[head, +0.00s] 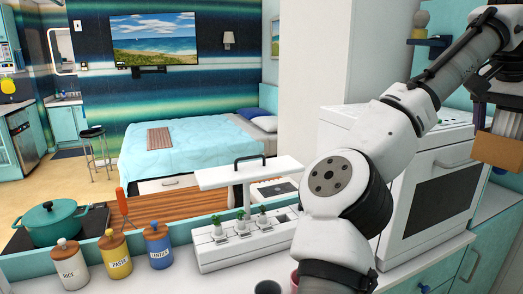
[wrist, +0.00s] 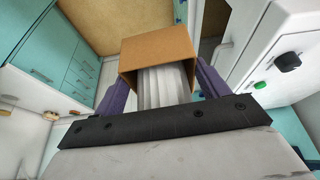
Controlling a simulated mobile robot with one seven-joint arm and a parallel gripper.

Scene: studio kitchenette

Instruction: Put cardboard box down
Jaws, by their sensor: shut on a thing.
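The cardboard box (head: 499,149) is a plain brown box at the right edge of the head view, partly cut off by the frame. My gripper (head: 490,112) is above it, with the box hanging below its dark fingers. In the wrist view the box (wrist: 157,48) sits between the two purple fingers of my gripper (wrist: 157,82), which are shut on it. An open side of the box faces the camera, with a pale ribbed shape inside the opening that I cannot identify. The box's underside is hidden, and no surface is visibly touching it.
A white oven (head: 440,190) stands left of the box, behind my arm. A counter holds a white planter (head: 245,243), canisters (head: 115,254) and a teal pot (head: 50,222). The wrist view shows teal cabinets (wrist: 60,50) left and a white appliance with knobs (wrist: 285,62) right, close to the box.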

